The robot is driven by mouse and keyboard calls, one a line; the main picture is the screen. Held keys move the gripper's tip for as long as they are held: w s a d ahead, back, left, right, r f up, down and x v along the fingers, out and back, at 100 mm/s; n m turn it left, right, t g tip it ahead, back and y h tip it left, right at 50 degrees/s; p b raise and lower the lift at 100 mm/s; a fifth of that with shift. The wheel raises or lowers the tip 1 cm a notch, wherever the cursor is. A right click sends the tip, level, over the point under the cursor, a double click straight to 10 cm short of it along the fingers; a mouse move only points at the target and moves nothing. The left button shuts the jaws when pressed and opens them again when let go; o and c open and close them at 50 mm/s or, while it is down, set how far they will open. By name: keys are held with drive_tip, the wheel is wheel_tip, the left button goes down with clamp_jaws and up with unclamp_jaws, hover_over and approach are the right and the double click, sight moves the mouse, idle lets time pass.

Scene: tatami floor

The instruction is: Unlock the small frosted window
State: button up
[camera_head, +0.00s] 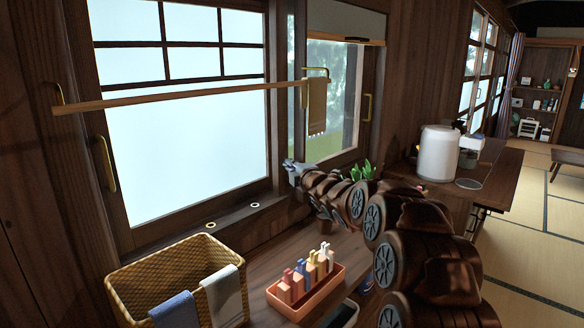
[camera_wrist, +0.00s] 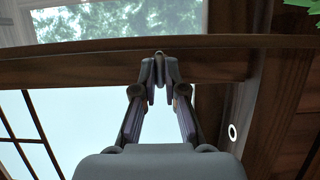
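The frosted window (camera_head: 185,130) is a pale pane in a dark wooden frame, at the left in the head view. Its pane also shows at lower left in the wrist view (camera_wrist: 75,120). My gripper (camera_head: 290,165) is at the lower right corner of that frame. In the wrist view, my gripper's fingertips (camera_wrist: 160,68) are close together at the wooden frame. A small grey rounded piece (camera_wrist: 159,54), which looks like the window latch, stands between them. Its exact shape and position are largely hidden by the fingers.
A towel rod (camera_head: 190,94) crosses the window, with a brown towel (camera_head: 317,107) hanging near it. Below are a wicker basket (camera_head: 130,274), an orange tray (camera_head: 330,289) with several clips, and a green plant (camera_head: 362,171). A white canister (camera_head: 438,154) stands at right.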

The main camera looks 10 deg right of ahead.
clamp_jaws()
drive_tip(key=shift+r+p, duration=0.15)
drive_tip(key=shift+p, duration=0.55)
drive_tip(key=m+p, duration=0.1)
drive_tip(key=p, duration=0.2)
drive_tip(key=m+g+p, duration=0.1)
drive_tip(key=p, duration=0.3)
drive_tip(key=m+g+p, duration=0.1)
drive_tip(key=m+p, duration=0.1)
drive_tip(key=p, duration=0.2)
drive_tip(key=shift+r, duration=0.3)
drive_tip(key=shift+p, duration=0.6)
drive_tip(key=shift+f+m+p, duration=0.35)
drive_tip(key=shift+m+p, duration=0.15)
drive_tip(key=shift+p, duration=0.35)
drive_tip(key=o, duration=0.6)
unclamp_jaws()
drive_tip(key=shift+c, duration=0.2)
